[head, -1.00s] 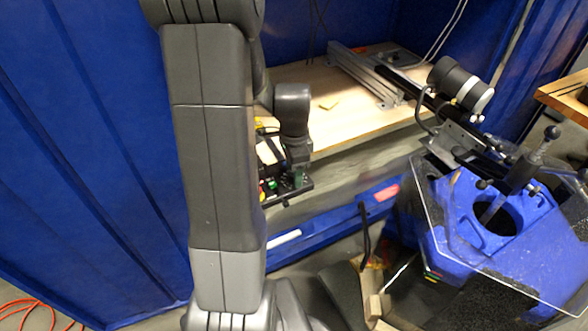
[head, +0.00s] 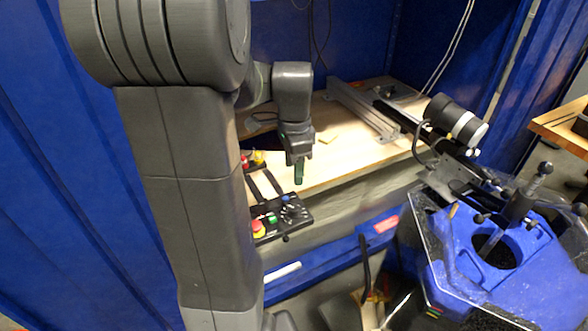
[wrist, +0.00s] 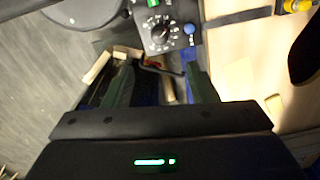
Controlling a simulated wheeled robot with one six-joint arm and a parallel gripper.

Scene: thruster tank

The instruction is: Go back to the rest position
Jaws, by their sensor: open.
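My gripper (head: 298,172) is in the upper middle of the head view, pointing down. It is above and behind a black control panel with knobs and buttons (head: 283,217), apart from it. In the wrist view my gripper (wrist: 160,88) shows two dark green fingers spread apart with nothing held between them. The control panel (wrist: 178,42) shows there at the top, with a dial, a blue knob and a green button. My arm fills the left of the head view.
A wooden bench top (head: 360,149) with a metal rail frame (head: 365,112) lies behind my gripper. A blue machine with a clear cover (head: 490,245) stands at the right, with a black and white cylinder (head: 457,121) above it. Blue walls (head: 40,200) enclose the left and back.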

